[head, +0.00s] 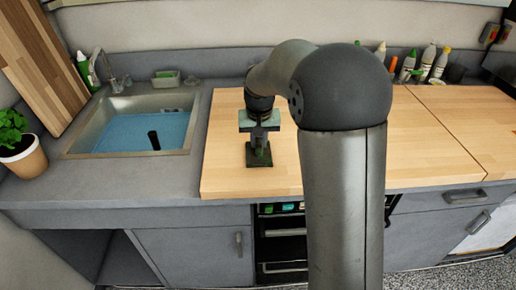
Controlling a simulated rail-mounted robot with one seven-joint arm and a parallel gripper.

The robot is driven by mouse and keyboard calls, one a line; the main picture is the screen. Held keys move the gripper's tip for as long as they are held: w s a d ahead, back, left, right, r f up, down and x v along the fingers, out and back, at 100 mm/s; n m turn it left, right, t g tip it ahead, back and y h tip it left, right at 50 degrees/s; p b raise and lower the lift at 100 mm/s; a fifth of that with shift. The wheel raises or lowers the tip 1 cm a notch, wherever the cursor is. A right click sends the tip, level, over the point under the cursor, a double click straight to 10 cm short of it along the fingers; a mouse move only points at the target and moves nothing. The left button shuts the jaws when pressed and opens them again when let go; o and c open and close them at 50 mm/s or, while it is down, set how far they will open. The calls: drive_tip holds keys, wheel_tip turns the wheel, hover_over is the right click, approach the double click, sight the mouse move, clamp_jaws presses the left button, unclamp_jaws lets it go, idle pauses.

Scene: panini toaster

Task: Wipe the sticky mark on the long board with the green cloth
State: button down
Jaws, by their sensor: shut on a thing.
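The long board (228,180) is a pale wooden slab lying on the counter, running right from beside the sink. My gripper (258,143) points down over its left part. It is shut on the dark green cloth (259,160), which is at or just above the board's surface; I cannot tell whether it touches. I see no sticky mark; the cloth, gripper or my arm may hide it. My arm covers the middle of the board.
The sink (118,112) with blue water and a dark upright object lies left of the board. A potted plant (24,158) stands at far left. Bottles (428,62) line the back right. A leaning wooden panel (35,60) is at upper left.

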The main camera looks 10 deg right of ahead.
drive_tip(key=shift+w+d+p, duration=0.2)
drive_tip(key=shift+w+p, duration=0.35)
drive_tip(key=shift+w, duration=0.6)
drive_tip(key=shift+w+d+p, duration=0.15)
drive_tip(key=shift+w+p, duration=0.35)
drive_tip(key=shift+w, duration=0.6)
drive_tip(key=shift+w, duration=0.1)
drive_tip(key=shift+w+d+p, duration=0.15)
drive_tip(key=shift+w+p, duration=0.5)
drive_tip(key=shift+w, duration=0.5)
drive_tip(key=shift+r, duration=0.1)
drive_tip(key=shift+r+p, duration=0.45)
drive_tip(key=shift+r, duration=0.2)
